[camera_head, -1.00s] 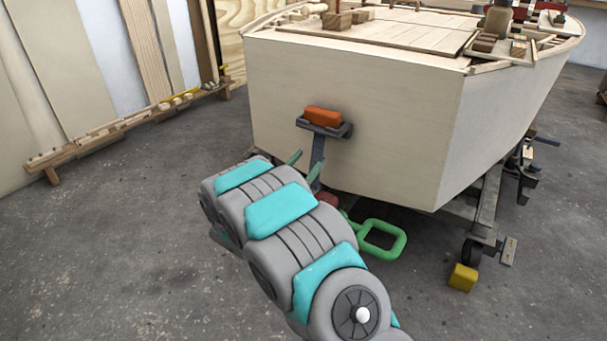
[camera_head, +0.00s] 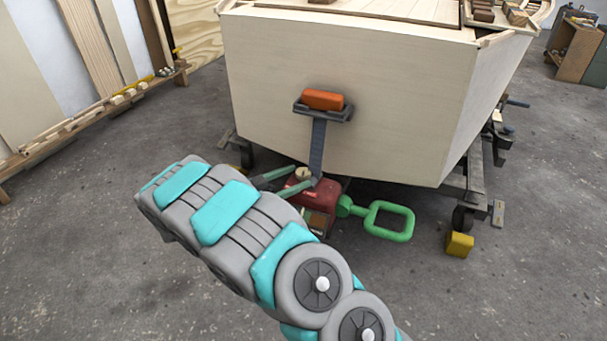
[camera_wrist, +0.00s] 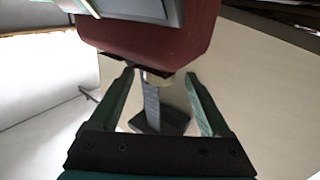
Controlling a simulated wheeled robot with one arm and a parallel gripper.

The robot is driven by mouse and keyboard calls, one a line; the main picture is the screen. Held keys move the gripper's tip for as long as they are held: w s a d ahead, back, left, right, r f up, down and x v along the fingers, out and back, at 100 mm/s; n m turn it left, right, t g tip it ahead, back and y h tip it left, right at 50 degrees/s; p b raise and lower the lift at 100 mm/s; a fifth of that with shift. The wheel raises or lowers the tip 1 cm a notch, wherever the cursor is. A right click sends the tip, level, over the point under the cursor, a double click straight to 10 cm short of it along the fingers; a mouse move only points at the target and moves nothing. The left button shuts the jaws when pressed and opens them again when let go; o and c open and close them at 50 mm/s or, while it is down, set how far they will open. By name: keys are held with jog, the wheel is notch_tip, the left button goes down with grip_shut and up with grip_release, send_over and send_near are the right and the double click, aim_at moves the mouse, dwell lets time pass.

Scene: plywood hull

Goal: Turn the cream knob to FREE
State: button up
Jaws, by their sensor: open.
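The cream knob (camera_head: 303,173) sits on top of the red winch body (camera_head: 322,194) below the boat's flat end. My gripper (camera_head: 304,175) is open, with one green finger on each side of the knob in the head view. In the wrist view the red body (camera_wrist: 150,42) fills the top, and the knob (camera_wrist: 158,78) shows beneath it between the fingertips (camera_wrist: 160,74). I cannot tell whether the fingers touch it. The knob's pointer and any FREE mark cannot be made out.
A green crank handle (camera_head: 390,222) sticks out right of the winch. A grey strap (camera_head: 317,148) rises behind it to a bracket with an orange block (camera_head: 323,99) against the pale hull (camera_head: 400,100). A yellow chock (camera_head: 459,245) lies by the trailer wheel. Floor at left is clear.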

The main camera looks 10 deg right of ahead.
aim_at(297, 177)
jog(key=shift+x, duration=1.7)
grip_shut()
